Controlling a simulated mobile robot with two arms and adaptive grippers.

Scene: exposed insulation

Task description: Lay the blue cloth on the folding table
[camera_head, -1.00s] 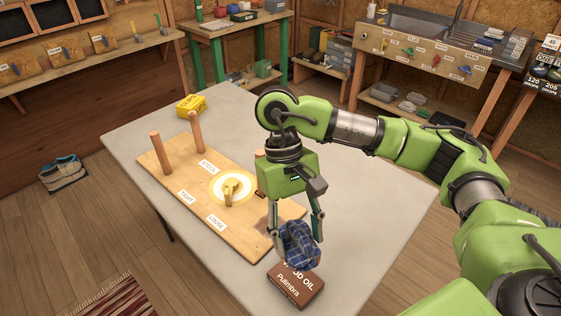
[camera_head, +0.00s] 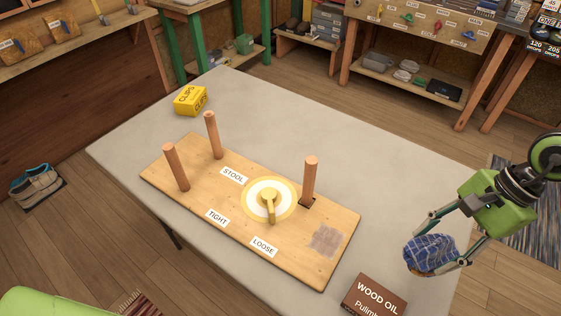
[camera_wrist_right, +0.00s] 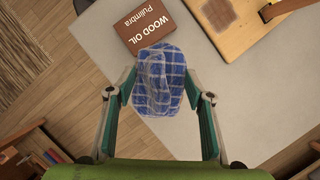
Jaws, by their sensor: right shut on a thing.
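The blue checked cloth (camera_head: 431,252) is bunched up in my right gripper (camera_head: 438,256), which is shut on it. In the head view the gripper hangs near the right edge of the grey folding table (camera_head: 330,128). The cloth also shows between the fingers in the right wrist view (camera_wrist_right: 158,82), beside the brown wood oil box (camera_wrist_right: 137,22). The cloth looks held above the table top, but its exact height is hard to tell. My left gripper is out of view.
The wood oil box (camera_head: 374,296) stands at the near right. A yellow clips box (camera_head: 190,100) sits at the far left. The table's back right is clear.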

